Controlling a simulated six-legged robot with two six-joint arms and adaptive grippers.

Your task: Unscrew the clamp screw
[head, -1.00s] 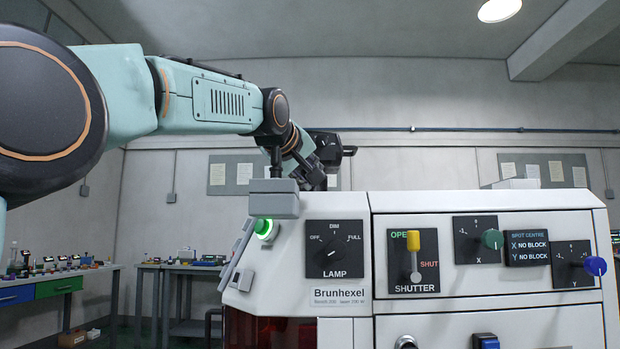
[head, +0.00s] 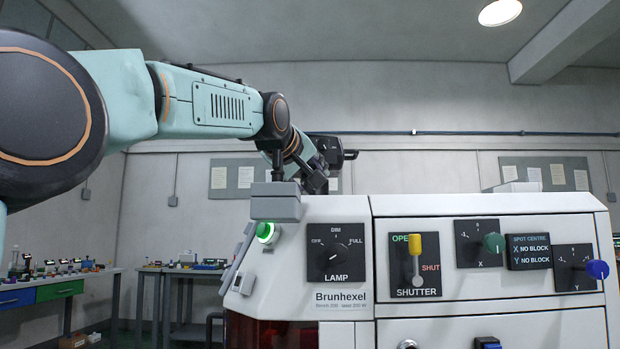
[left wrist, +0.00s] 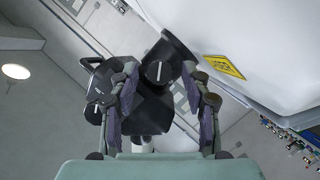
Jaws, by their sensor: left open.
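In the left wrist view a black fitting with a round, white-marked knob face (left wrist: 158,72) shows between and just beyond the fingers of my left gripper (left wrist: 163,98). A second black round part with a white mark (left wrist: 97,108) sits to its left, partly behind the left finger. I cannot tell for sure which of these is the clamp screw. The fingers are apart, one on each side of the fitting; contact cannot be told. In the head view the left gripper (head: 318,174) is small, above the machine's top edge, beside the black fitting (head: 345,154). My right gripper is not in view.
The white Brunhexel machine (head: 345,215) fills the lower right, with a lamp dial (head: 336,254), a yellow shutter lever (head: 416,247) and green and blue knobs. A green-lit button (head: 265,230) is at its left. Benches (head: 110,275) stand behind, at left.

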